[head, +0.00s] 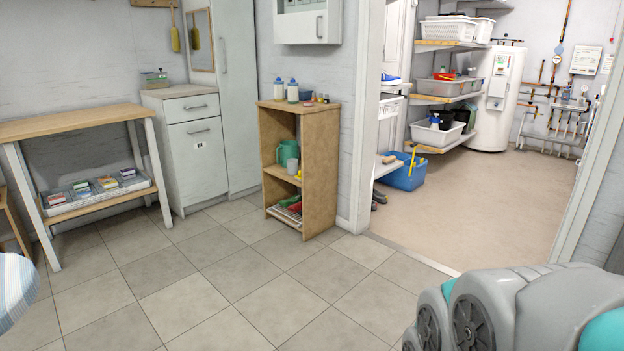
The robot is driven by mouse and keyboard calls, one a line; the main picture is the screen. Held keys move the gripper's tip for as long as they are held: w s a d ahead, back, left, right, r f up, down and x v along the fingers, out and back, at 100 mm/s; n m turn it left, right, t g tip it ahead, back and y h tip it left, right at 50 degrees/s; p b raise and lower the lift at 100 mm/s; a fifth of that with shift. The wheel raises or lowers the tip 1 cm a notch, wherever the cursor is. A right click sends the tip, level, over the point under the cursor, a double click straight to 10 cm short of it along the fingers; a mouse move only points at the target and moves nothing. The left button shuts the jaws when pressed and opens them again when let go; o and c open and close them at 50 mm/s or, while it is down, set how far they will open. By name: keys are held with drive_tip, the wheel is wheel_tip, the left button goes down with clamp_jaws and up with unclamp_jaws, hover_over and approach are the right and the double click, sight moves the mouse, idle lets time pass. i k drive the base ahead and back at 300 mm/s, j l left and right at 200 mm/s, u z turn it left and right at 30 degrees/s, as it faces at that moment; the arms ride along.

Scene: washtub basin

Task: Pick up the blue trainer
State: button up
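A small blue item with a white lower edge (390,79), which looks like the blue trainer, is in the far room just past the doorway. It sits on or in a white basin-like unit (396,89) and is partly cut off by the door frame. It is too small to make out laces or which way the toe points. My gripper is not in view; only grey and teal parts of my own arm show at the lower right, far from the blue item.
The doorway is open, with clear floor (480,205) beyond. A blue tub (407,178) stands on the floor below the basin. Shelves with baskets (437,133) and a white tank (499,95) are behind. A wooden shelf unit (322,175) stands left of the doorway; the tiled floor (215,280) is clear.

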sight(387, 79)
drive_tip(key=i+l, duration=0.35)
drive_tip(key=i, duration=0.2)
drive_tip(key=i+l, duration=0.35)
drive_tip(key=i, duration=0.2)
drive_tip(key=i+l, duration=0.35)
drive_tip(key=i, duration=0.2)
drive_tip(key=i+l, duration=0.35)
drive_tip(key=i, duration=0.2)
drive_tip(key=i+l, duration=0.35)
drive_tip(key=i, duration=0.2)
